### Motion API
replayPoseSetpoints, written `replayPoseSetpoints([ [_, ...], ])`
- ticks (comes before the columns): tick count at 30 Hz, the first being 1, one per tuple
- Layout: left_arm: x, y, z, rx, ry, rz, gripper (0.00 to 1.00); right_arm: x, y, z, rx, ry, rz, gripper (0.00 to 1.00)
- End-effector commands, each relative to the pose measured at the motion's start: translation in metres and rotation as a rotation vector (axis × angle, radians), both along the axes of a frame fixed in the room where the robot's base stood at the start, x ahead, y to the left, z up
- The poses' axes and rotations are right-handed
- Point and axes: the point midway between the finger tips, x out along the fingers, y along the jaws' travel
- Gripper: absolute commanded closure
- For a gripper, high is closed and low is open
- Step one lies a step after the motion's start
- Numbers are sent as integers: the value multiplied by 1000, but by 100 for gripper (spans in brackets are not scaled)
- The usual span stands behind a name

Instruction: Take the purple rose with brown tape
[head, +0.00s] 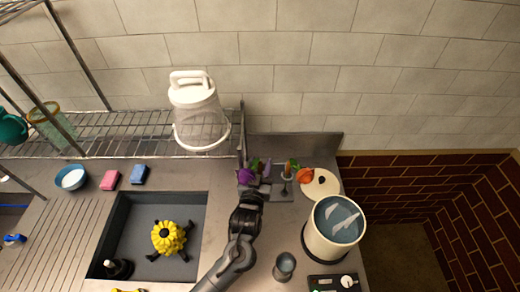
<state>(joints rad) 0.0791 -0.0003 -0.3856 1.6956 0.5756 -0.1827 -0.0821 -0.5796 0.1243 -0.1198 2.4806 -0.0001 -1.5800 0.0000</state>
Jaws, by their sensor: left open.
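A purple rose (245,175) lies at the left of a small cluster of flowers and stems at the back of the metal counter. Any brown tape on it is too small to make out. My left gripper (256,190) is close in front of the cluster, just below the purple rose in the picture. It is open and I see nothing held in it. The gripper and arm hide part of the counter there. An orange-red rose (305,175) lies at the right of the cluster. My right gripper is not in view.
A large pot of liquid (312,243) stands to the right, with a metal cup (285,264) and a scale-like device (334,283) nearby. A sink (125,220) holding a yellow flower-like object (168,237) is at left. A wire shelf with a white bucket (199,112) stands behind.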

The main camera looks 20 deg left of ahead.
Motion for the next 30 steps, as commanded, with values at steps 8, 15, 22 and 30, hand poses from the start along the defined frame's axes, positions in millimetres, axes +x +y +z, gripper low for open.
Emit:
replayPoseSetpoints([
  [8, 1, 0, 0, 0, 0, 0, 63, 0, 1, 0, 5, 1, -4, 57],
  [15, 1, 0, 0, 0, 0, 0, 96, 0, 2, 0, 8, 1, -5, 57],
  [22, 1, 0, 0, 0, 0, 0, 97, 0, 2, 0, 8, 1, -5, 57],
  [30, 1, 0, 10, -1, -2, 0, 97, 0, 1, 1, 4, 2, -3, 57],
])
